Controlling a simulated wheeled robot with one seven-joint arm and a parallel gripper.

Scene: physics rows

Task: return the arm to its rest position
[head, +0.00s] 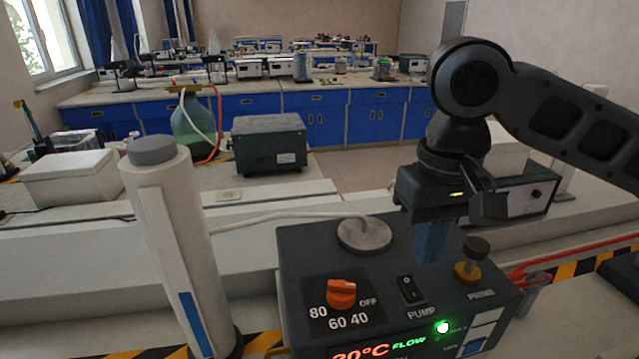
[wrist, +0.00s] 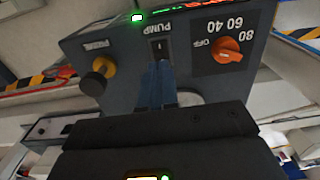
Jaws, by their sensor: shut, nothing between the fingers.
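My gripper (head: 432,255) hangs from my dark arm, over the back part of a dark control box (head: 300,262) in the head view. Its blue fingers are shut with nothing between them. In the wrist view the fingertips (wrist: 158,70) show close to the black pump switch (wrist: 158,48). I cannot tell whether they touch the box. The switch (head: 410,289) also shows in the head view, in front of the fingers. A green light (head: 442,327) is lit beside the word FLOW.
The box top carries an orange dial (head: 341,293), a round metal lid (head: 364,235) and a black-topped brass knob (head: 473,258). A tall white cylinder (head: 178,235) stands left. A green-grey box (head: 270,145) and glass bottle (head: 195,125) stand behind. Red tubing (head: 570,258) runs right.

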